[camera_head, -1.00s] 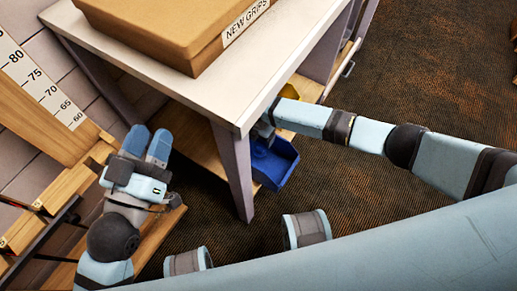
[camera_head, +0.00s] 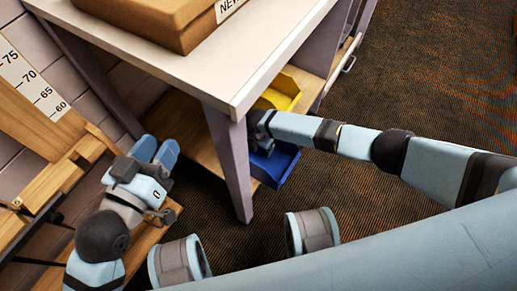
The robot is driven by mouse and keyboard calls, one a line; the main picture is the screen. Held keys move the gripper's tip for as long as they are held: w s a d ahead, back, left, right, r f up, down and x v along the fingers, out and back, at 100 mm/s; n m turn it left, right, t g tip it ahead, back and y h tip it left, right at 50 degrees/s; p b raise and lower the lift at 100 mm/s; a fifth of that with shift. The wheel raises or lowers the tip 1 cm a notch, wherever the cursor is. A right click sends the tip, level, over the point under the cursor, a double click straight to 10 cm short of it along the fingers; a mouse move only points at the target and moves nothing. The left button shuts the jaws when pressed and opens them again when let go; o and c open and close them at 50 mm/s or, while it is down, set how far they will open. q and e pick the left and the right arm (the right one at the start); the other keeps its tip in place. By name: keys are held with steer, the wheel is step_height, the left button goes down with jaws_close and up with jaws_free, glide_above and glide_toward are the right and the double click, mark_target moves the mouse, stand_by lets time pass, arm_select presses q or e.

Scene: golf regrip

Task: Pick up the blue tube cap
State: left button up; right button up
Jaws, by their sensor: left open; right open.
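I cannot make out a blue tube cap in this view. A blue bin (camera_head: 279,167) sits on the lower shelf under the table, partly covered by my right arm. My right gripper (camera_head: 259,127) reaches in under the tabletop at the blue bin, beside the table leg; its fingertips are hidden. My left gripper (camera_head: 155,151) is open and empty, left of the table leg, its two blue fingers a little apart.
A yellow bin (camera_head: 281,92) sits behind the blue one. The table (camera_head: 225,75) carries a cardboard box (camera_head: 165,22); its front leg (camera_head: 230,165) stands between my grippers. A wooden rack with a number scale (camera_head: 38,88) is at left. Carpet (camera_head: 430,70) is clear at right.

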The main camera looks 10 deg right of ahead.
steer(key=c, duration=0.8)
steer(key=shift+r, duration=0.1)
arm_select(q)
step_height(320, 180, up, 9)
steer(key=t+p, duration=0.4)
steer(key=p, duration=0.3)
steer(key=shift+a+f+n+g+y+p, duration=0.15)
steer(key=shift+a+f+g+y+p, duration=0.15)
steer(key=shift+f, duration=0.35)
steer(key=shift+a+f+n+g+y+p, duration=0.2)
steer(key=shift+a+f+g, duration=0.15)
steer(key=shift+f, duration=0.3)
steer(key=shift+a+f+n+g+y+p, duration=0.15)
steer(key=shift+a+f+g+y+p, duration=0.15)
steer(key=shift+f, duration=0.35)
arm_select(e)
steer(key=shift+r, duration=10)
